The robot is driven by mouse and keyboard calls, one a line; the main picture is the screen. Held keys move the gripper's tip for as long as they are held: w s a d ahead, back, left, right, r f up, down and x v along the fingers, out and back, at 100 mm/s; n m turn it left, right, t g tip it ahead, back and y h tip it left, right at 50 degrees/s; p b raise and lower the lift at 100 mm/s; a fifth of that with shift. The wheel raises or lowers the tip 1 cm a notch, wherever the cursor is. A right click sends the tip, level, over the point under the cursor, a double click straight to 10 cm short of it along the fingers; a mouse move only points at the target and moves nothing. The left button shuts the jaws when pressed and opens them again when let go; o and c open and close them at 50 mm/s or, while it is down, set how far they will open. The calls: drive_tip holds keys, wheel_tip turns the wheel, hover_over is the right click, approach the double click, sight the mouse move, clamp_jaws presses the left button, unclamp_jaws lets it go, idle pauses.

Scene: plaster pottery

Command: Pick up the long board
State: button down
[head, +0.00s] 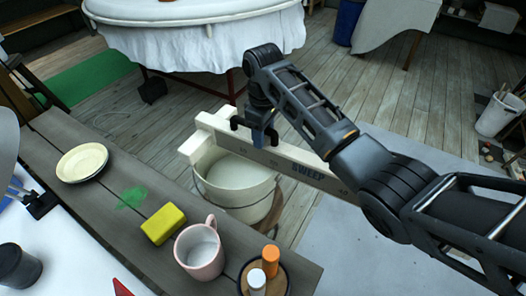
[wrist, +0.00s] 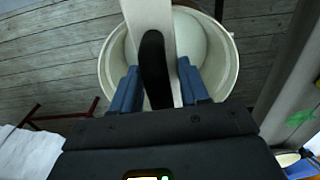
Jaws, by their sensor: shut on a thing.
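The long board (head: 295,170) is pale with a grey side lettered "SWEEP" and a thicker cream block at its left end. In the head view it hangs above the white bucket (head: 235,192), running left to right; its right end passes behind my arm. My gripper (head: 258,133) is over the board near its left part, shut on it. In the wrist view the board (wrist: 148,14) runs between my blue fingers (wrist: 160,88), with a black curved piece along it. Whether the board touches the bucket rim is unclear.
A grey plank bench (head: 95,178) in front holds a cream plate (head: 82,162), yellow sponge (head: 163,224), pink mug (head: 199,250) and a round tray with orange and white bottles (head: 270,262). A cloth-draped round table (head: 200,45) stands behind.

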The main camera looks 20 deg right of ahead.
drive_tip(key=shift+w+r, duration=0.1)
drive_tip(key=shift+r, duration=0.1)
drive_tip(key=shift+r, duration=0.15)
